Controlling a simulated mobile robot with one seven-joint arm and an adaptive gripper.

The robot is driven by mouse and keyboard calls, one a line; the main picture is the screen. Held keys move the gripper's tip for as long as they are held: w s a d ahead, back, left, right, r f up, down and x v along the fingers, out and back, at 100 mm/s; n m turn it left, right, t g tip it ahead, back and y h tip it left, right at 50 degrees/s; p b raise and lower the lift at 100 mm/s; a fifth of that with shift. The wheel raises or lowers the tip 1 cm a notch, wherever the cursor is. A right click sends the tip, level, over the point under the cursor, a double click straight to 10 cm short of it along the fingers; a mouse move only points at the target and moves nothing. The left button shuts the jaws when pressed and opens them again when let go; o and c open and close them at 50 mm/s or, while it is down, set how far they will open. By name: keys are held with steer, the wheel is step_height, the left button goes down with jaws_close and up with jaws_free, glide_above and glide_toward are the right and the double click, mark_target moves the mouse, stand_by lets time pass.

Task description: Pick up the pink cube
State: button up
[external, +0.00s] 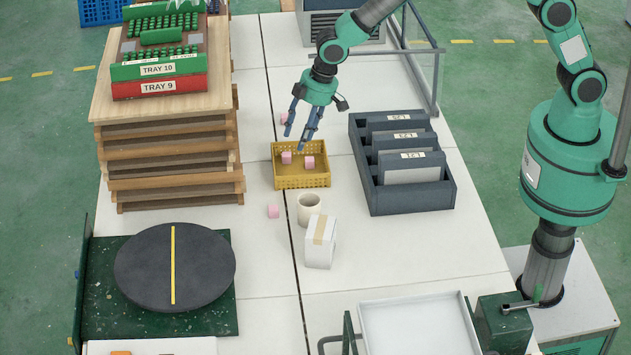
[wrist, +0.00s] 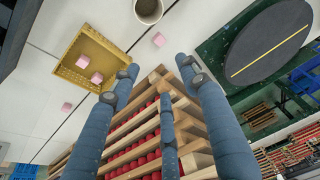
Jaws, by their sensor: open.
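Several pink cubes are in view. Two, a left one (external: 286,157) and a right one (external: 309,162), lie in a yellow basket (external: 302,183). One pink cube (external: 273,211) is on the white table in front of the basket, and another (external: 284,118) is on the table behind it, beside my fingers in the picture. In the wrist view, the basket (wrist: 68,73) holds two cubes (wrist: 83,62), with one loose cube (wrist: 158,39) above right and one (wrist: 66,107) below. My gripper (external: 296,138) is open and empty, fingers pointing down, above the table near the basket's back edge.
A stack of wooden pallets (external: 170,190) with trays on top stands at left. A dark rack (external: 410,200) stands right of the basket. A cream cup (external: 309,208) and a white box (external: 320,250) stand in front. A dark round turntable (external: 145,270) is front left.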

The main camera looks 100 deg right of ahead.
steer(key=x, duration=1.2)
steer(key=shift+w+d+p, duration=0.3)
steer(key=shift+w+p, duration=0.05)
glide_above(275, 207)
steer(key=s, duration=0.2)
steer(key=shift+s+f+x, duration=0.1)
steer(key=shift+s+x, duration=0.2)
steer(key=shift+x, duration=1)
steer(key=shift+s+f+x, duration=0.1)
steer(key=shift+s+x, duration=0.2)
steer(key=shift+x, duration=1.05)
steer(key=shift+s+f+x, duration=0.1)
steer(key=shift+s+x, duration=0.2)
steer(key=shift+x, duration=1)
steer(key=shift+d+f, duration=0.1)
steer(key=shift+d, duration=0.05)
steer(key=shift+b+x, duration=0.4)
steer(key=shift+x, duration=2.1)
steer(key=shift+s, duration=0.1)
steer(key=c, duration=0.9)
